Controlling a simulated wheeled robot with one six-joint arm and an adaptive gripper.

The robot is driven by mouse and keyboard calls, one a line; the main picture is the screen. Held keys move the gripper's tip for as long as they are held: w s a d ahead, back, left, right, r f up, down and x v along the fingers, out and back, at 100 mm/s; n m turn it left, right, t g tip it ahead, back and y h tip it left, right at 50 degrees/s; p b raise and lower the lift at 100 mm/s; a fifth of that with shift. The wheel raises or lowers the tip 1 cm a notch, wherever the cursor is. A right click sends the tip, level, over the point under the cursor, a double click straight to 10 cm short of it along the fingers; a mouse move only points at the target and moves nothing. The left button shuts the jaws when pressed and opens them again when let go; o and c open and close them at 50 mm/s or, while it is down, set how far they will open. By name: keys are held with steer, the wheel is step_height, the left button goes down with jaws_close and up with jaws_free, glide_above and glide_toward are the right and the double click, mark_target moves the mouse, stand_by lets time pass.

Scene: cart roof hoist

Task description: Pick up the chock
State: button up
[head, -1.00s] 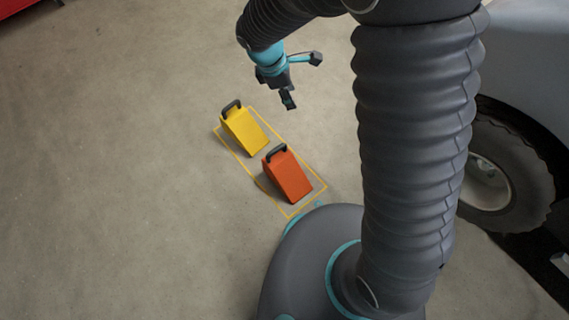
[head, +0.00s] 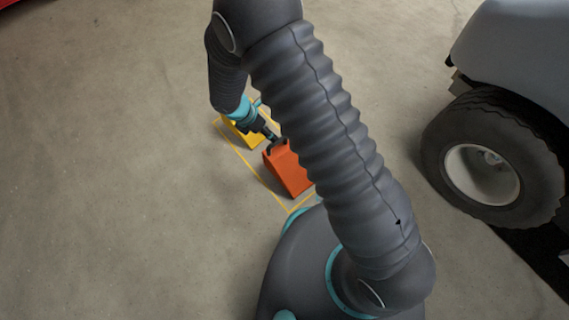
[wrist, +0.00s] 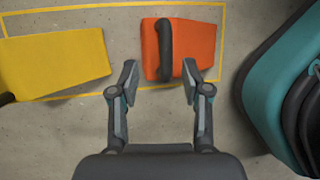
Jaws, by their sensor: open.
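An orange chock (head: 290,172) with a dark handle (wrist: 165,50) stands on the floor inside a yellow outline. A yellow chock (head: 238,133) stands beside it, partly hidden behind my arm in the head view; it also shows at the left of the wrist view (wrist: 60,62). My gripper (head: 273,140) is close to the handle end of the orange chock. In the wrist view my gripper (wrist: 159,85) is open and empty, its fingers apart with the orange chock's handle lying ahead between them. I cannot tell the exact height of the fingers over the chock.
A vehicle's wheel (head: 488,165) stands at the right under a grey body (head: 520,50). The yellow floor outline (head: 240,160) surrounds the chocks. The concrete floor at the left is clear. A red thing (head: 8,3) shows at the top left corner.

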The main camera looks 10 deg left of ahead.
mark_target(277, 142)
steer(key=shift+s+b+x, duration=0.2)
steer(key=shift+b+x, duration=0.2)
steer(key=shift+x, duration=1.3)
steer(key=shift+s+b+x, duration=0.2)
steer(key=shift+b+x, duration=0.2)
steer(key=shift+x, duration=1.3)
steer(key=shift+d, duration=0.2)
jaws_close()
steer(key=shift+r, duration=0.1)
